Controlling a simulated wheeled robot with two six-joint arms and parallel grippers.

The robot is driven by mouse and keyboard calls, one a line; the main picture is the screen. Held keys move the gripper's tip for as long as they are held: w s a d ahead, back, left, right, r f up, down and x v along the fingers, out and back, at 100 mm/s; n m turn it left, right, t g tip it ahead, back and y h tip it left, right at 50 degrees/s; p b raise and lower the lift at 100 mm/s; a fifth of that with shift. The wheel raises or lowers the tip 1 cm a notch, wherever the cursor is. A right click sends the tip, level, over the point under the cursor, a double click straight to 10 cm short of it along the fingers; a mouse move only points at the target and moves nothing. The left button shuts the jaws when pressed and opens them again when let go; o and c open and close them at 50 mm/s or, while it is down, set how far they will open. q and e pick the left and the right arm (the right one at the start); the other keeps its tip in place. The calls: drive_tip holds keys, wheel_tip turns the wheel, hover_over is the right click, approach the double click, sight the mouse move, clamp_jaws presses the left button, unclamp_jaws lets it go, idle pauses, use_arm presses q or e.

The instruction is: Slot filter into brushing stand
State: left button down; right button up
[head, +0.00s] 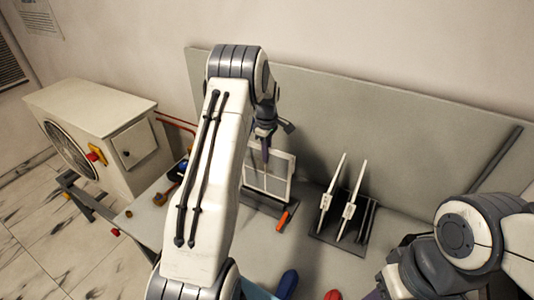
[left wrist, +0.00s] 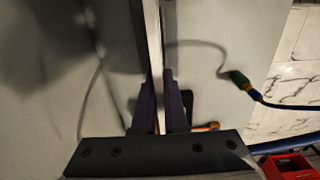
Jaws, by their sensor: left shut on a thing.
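The filter (head: 270,183), a flat panel with a pale frame and grey middle, stands upright in the head view. My left gripper (head: 265,150) is shut on its top edge. In the left wrist view the filter (left wrist: 153,40) shows edge-on between the purple fingers of my left gripper (left wrist: 160,100). A low dark base, which looks like the brushing stand (head: 262,206), lies at the filter's lower edge. I cannot tell whether the filter sits in its slot or just above it. My right wrist is at the lower right; its fingertips do not show.
A dark rack (head: 342,243) with two pale upright panels (head: 330,197) stands to the right. An orange-handled tool (head: 283,221) lies before the stand. Blue and red handles (head: 286,284) are at the front edge. A white fan unit (head: 95,115) stands left. A grey panel backs the table.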

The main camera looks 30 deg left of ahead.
use_arm(q)
drive_tip(key=shift+f+b, duration=1.1)
drive_tip(key=shift+f, duration=0.85)
drive_tip(key=c, duration=0.9)
unclamp_jaws()
wheel_tip(320, 180, up, 9)
drive_tip(key=b, duration=0.3)
drive_tip(key=shift+r, duration=0.8)
